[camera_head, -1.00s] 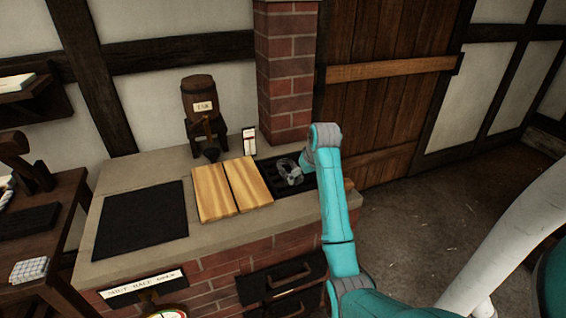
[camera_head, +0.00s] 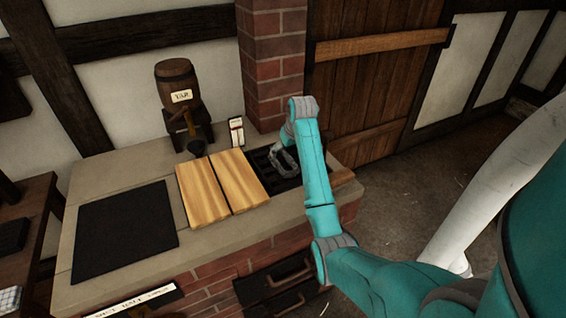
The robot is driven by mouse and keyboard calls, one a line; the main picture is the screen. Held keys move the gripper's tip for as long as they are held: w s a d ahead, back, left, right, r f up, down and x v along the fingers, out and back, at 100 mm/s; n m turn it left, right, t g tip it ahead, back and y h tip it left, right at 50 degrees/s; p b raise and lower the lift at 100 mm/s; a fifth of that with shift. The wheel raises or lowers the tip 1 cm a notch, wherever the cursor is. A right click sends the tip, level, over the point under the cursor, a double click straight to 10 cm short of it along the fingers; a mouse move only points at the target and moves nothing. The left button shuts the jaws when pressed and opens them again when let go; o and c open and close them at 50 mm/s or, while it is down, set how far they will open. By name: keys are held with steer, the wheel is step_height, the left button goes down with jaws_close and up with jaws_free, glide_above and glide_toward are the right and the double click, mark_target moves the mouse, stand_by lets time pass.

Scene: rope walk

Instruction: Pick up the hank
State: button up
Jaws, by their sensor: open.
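I cannot make out a hank in this view. My gripper (camera_head: 284,160) is grey, open and appears empty. It hangs at the end of my teal arm, over or in front of the black grate (camera_head: 262,154) on the brick counter. My wrist hides part of the grate, and I cannot tell how high the gripper is above it.
The stone-topped counter (camera_head: 117,171) holds a black mat (camera_head: 125,232), two wooden boards (camera_head: 203,190), a labelled barrel (camera_head: 175,84) and a small white box (camera_head: 236,130). A brick pillar (camera_head: 274,70) stands behind. A dark bench with a checked cloth (camera_head: 9,298) is at left.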

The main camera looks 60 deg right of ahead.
mark_target(282, 163)
steer(key=shift+a+x, duration=0.15)
steer(key=shift+x, duration=1.2)
steer(key=shift+a+x, duration=0.15)
steer(key=shift+x, duration=1.2)
steer(key=shift+c, duration=0.3)
steer(key=c, duration=1.1)
